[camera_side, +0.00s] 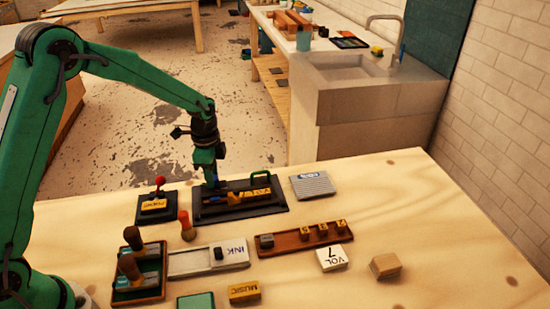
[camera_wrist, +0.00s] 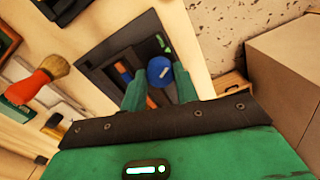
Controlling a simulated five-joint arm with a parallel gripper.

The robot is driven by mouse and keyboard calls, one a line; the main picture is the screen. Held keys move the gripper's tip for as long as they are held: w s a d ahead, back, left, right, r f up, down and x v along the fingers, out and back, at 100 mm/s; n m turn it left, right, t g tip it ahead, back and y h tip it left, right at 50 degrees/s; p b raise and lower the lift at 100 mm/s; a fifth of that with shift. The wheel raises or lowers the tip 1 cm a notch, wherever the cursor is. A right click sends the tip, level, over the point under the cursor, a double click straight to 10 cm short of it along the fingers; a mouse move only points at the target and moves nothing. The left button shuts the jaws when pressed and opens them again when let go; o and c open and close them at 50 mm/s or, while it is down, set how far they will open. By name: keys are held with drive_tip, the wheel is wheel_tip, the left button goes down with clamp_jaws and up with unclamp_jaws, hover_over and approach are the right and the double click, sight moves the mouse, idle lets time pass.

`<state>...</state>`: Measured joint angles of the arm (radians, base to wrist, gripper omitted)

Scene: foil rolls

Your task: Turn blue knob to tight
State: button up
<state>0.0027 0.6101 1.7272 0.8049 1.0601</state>
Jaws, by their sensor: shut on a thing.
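The blue knob (camera_wrist: 160,70) is round with a small pale mark on top. It sits on a dark board (camera_wrist: 113,60) between the two green fingertips of my gripper (camera_wrist: 159,84) in the wrist view. My gripper is shut on the knob. In the side view my gripper (camera_side: 213,182) reaches down to the left part of the dark board (camera_side: 275,210), and the knob is hidden or too small to make out there. The pale mark is too small to read, and I cannot tell whether the knob stands at tight.
A wooden rack (camera_side: 290,241) and an INK tray (camera_side: 190,263) lie in front.

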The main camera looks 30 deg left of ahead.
drive_tip(key=o, duration=1)
drive_tip(key=shift+r, duration=0.1)
wheel_tip(320, 180, up, 7)
drive_tip(key=shift+r, duration=0.35)
drive_tip(key=shift+r, duration=0.1)
